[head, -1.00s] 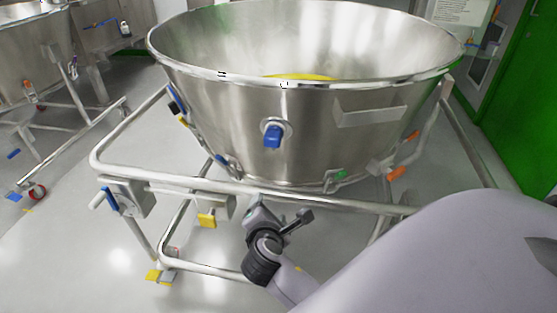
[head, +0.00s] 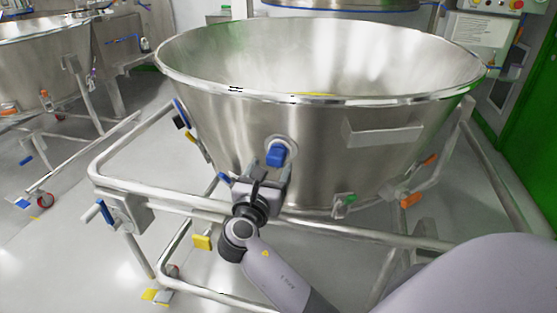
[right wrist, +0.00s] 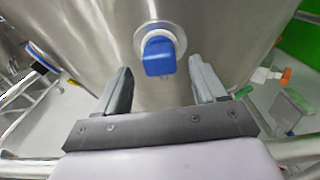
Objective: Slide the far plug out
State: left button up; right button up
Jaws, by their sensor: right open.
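A blue plug (head: 277,154) sits in a round pale collar on the front wall of the large steel bowl (head: 230,125). In the right wrist view the blue plug (right wrist: 159,56) is seated in the wall near the top middle. My right gripper (head: 268,170) is open and empty, just in front of and below this plug. In the right wrist view the fingers (right wrist: 160,78) stand left and right below the plug, apart from it. I cannot tell whether this is the far plug. Another blue fitting (head: 180,108) shows on the bowl's left side. My left gripper is not in view.
A tubular steel frame (head: 150,203) surrounds the bowl, its front rail close to my right gripper. A grey bracket (head: 382,131) juts from the bowl at right. Orange and green fittings (head: 350,200) sit lower right. Another bowl (head: 40,65) stands at far left.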

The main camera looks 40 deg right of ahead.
aim_at(273, 164)
jog(key=b+x, duration=0.2)
jog(key=x, duration=0.2)
jog(key=shift+f, duration=0.15)
jog(key=shift+w+d, duration=0.2)
jog(key=shift+w, duration=0.05)
jog(key=shift+w+d, duration=0.15)
jog(key=shift+d, duration=0.05)
